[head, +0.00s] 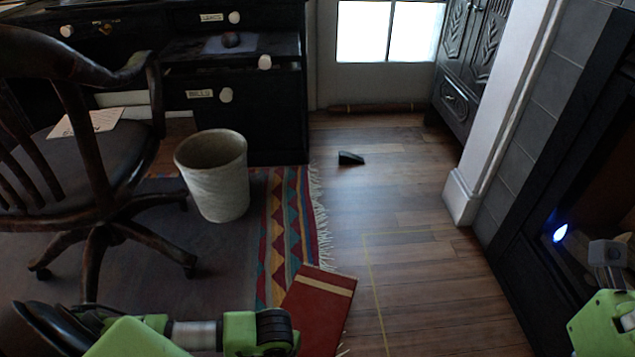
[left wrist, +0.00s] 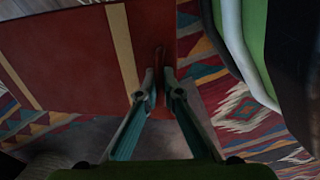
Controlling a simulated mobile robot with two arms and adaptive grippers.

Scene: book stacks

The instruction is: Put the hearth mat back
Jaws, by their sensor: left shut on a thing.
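The hearth mat (head: 320,303) is dark red with a tan stripe near its far end. It is at the bottom centre of the head view, over the rug's fringed edge. In the left wrist view the mat (left wrist: 75,60) fills the upper left. My left gripper (left wrist: 159,84) is shut on the mat's edge. In the head view my left arm reaches in from the bottom left and its fingers are hidden. A thin yellow rectangle outline (head: 372,285) marks the wooden floor right of the mat. My right arm shows at the right edge, its gripper out of frame.
A patterned rug (head: 283,215) lies under a pale waste bin (head: 213,178) and a dark swivel chair (head: 92,225). A dark wedge (head: 350,158) sits on the floor near the door. The dark fireplace surround (head: 540,210) stands right. The floor between is clear.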

